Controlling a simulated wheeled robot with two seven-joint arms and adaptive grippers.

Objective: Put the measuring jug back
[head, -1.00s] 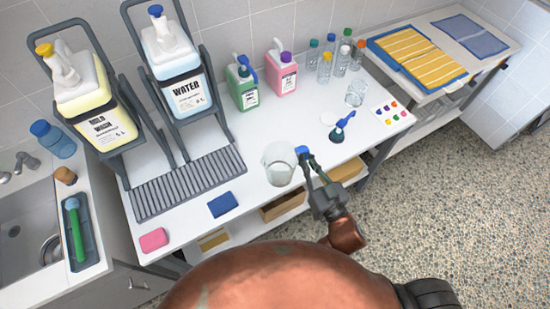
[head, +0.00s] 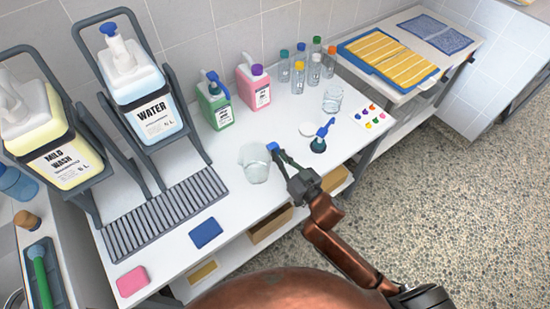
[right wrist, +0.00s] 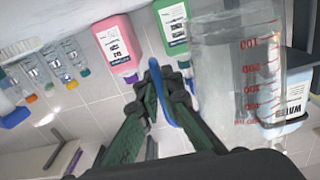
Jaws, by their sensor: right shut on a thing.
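The measuring jug (head: 255,164) is clear, with a blue handle. It stands out over the white worktop near its front edge in the head view. In the right wrist view the jug (right wrist: 225,85) fills the right side, with red graduation marks. My right gripper (head: 277,153) is shut on the jug's blue handle, and the fingers (right wrist: 160,95) close around it in the wrist view. I cannot tell whether the jug's base touches the worktop or whether it holds liquid. My left gripper is not in view.
A water container (head: 140,95) and a mild wash container (head: 50,135) stand in tilted racks behind a grey slatted drain (head: 160,215). Green (head: 213,107) and pink (head: 255,88) bottles stand at the back. A blue sponge (head: 206,232), a clear beaker (head: 332,98) and a color card (head: 370,116) lie around.

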